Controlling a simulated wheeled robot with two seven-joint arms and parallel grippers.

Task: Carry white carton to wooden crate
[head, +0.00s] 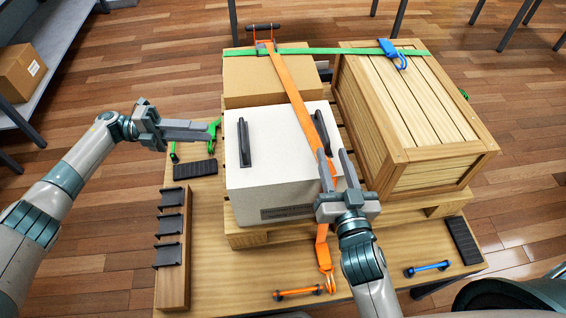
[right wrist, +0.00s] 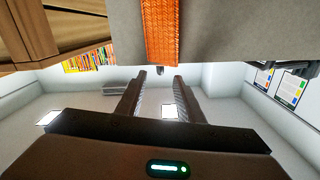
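The white carton (head: 275,170) stands on the pallet, with a dark handle on each side of its top. The wooden crate (head: 405,110) stands on the pallet to its right. An orange strap (head: 292,90) runs over the carton's top and down its front to an orange hook (head: 325,280). My right gripper (head: 334,158) is open at the carton's front right, overlapping the strap in view. The right wrist view shows empty space between its fingers (right wrist: 157,85), with the strap (right wrist: 160,30) beyond. My left gripper (head: 215,131) is left of the carton, by a green hook; its finger gap is unclear.
A cardboard box (head: 270,80) sits behind the carton. A green strap (head: 335,50) crosses the box and crate at the back, with a blue buckle (head: 393,52) on the crate. A wooden rail with black brackets (head: 172,250) lies at left. Orange (head: 298,292) and blue (head: 428,268) bars lie in front.

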